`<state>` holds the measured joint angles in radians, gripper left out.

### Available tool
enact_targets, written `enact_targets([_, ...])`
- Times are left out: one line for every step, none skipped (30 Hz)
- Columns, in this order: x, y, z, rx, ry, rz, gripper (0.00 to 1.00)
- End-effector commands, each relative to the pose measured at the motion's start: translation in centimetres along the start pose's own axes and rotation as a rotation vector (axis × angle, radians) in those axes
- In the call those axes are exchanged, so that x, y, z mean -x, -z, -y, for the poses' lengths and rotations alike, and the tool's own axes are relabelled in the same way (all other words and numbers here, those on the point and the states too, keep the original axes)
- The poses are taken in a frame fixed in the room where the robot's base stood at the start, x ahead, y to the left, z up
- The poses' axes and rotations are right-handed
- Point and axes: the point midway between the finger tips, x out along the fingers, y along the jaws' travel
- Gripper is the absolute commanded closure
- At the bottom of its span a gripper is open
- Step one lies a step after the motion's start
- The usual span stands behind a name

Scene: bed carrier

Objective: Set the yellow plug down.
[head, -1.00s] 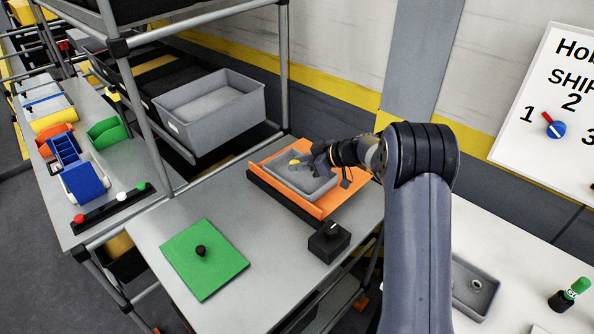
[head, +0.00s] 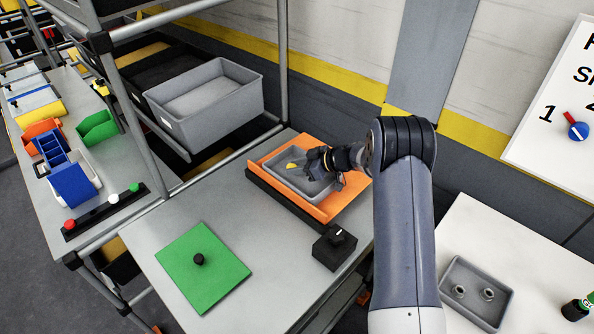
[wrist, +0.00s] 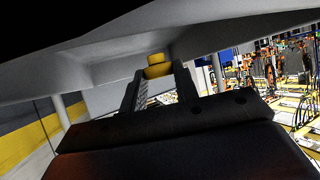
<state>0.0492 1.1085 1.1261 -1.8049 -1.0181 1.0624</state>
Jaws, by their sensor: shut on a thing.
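The yellow plug (head: 292,166) is small and shows at the tip of my gripper in the head view. It also shows in the wrist view (wrist: 157,66), between the two dark fingers. My gripper (head: 307,165) is shut on the plug and reaches in from the right over a grey tray (head: 285,185). In the wrist view, my gripper (wrist: 159,75) points at a grey surface close by. I cannot tell whether the plug touches the tray; its lower part is hidden.
The tray lies on an orange board (head: 330,207) on the grey bench (head: 170,225). A rack post (head: 283,65) and a grey bin (head: 212,103) stand behind. Another grey tray (head: 467,310) sits right.

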Motion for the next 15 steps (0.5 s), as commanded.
enact_targets([-0.4, -0.7, 0.0, -0.003, 0.002, 0.001, 0.92])
enact_targets([-0.6, -1.1, 0.0, -0.004, 0.002, 0.002, 0.92])
enact_targets([-0.8, -1.5, 0.0, -0.002, 0.002, 0.001, 0.92])
enact_targets([-0.9, -1.7, 0.0, -0.001, 0.001, 0.001, 0.92])
enact_targets([-1.0, -1.8, 0.0, 0.0, 0.001, 0.001, 0.92])
enact_targets([-1.0, -1.8, 0.0, 0.0, 0.0, 0.0, 0.92])
enact_targets([-1.0, -1.8, 0.0, 0.001, 0.0, 0.0, 0.92])
enact_targets([-1.0, -1.8, 0.0, 0.001, 0.0, 0.0, 0.92])
enact_targets([-1.0, -1.8, 0.0, 0.001, 0.0, 0.0, 0.92])
enact_targets([-1.0, -1.8, 0.0, 0.001, 0.0, 0.0, 0.92])
enact_targets([-1.0, -1.8, 0.0, 0.001, 0.0, 0.0, 0.92])
enact_targets([-1.0, -1.9, 0.0, 0.001, 0.0, 0.0, 0.92])
enact_targets([-1.1, -1.9, 0.0, 0.0, 0.0, 0.0, 0.92])
enact_targets([-1.1, -2.0, 0.0, 0.0, 0.0, 0.0, 0.92])
enact_targets([-1.2, -2.1, 0.0, 0.0, 0.0, 0.0, 0.92])
